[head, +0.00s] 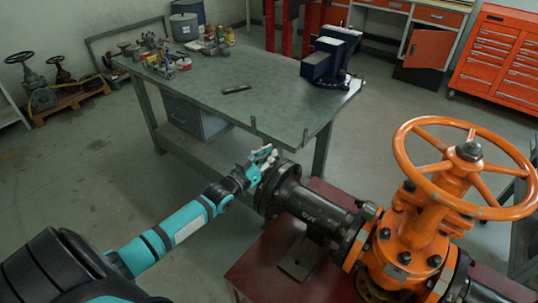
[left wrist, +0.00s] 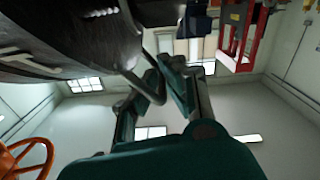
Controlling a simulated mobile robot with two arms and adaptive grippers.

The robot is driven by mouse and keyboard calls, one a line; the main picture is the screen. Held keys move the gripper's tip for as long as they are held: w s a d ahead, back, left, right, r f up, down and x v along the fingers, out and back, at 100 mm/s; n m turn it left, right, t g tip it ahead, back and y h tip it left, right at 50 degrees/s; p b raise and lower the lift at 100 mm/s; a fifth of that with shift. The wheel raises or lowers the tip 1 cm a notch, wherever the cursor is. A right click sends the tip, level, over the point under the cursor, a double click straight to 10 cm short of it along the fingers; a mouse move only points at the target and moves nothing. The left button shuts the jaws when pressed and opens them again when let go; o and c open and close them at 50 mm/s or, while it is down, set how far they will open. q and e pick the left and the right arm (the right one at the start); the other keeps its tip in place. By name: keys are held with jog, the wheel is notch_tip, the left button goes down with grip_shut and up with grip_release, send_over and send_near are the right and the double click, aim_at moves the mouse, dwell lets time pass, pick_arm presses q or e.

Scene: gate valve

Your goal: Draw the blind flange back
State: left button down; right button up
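In the head view the dark pipe marked "OUT" (head: 316,213) ends at its left in a round dark flange end (head: 270,187). I cannot tell the blind flange from the pipe flange there. My left gripper (head: 264,154) is at the upper left of that end. In the left wrist view dark curved metal (left wrist: 75,35) fills the upper left, and a thin bent bar (left wrist: 157,96) runs down from it between the fingertips of my left gripper (left wrist: 163,82). The fingers lean close together; whether they press on the bar is unclear. My right gripper is out of view.
The orange gate valve with its handwheel (head: 470,165) stands at the right on a dark red stand (head: 255,265). A grey workbench (head: 250,100) with a vise (head: 330,55) stands behind the pipe end. Open floor (head: 90,190) lies to the left.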

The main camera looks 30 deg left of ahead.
pick_arm(q)
jog(key=shift+a, duration=0.1)
jog(key=shift+a, duration=0.75)
jog(key=c, duration=1.4)
grip_release()
jog(key=shift+d, duration=0.1)
jog(key=shift+c, duration=0.2)
jog(key=s, duration=1.2)
jog(key=shift+a, duration=0.3)
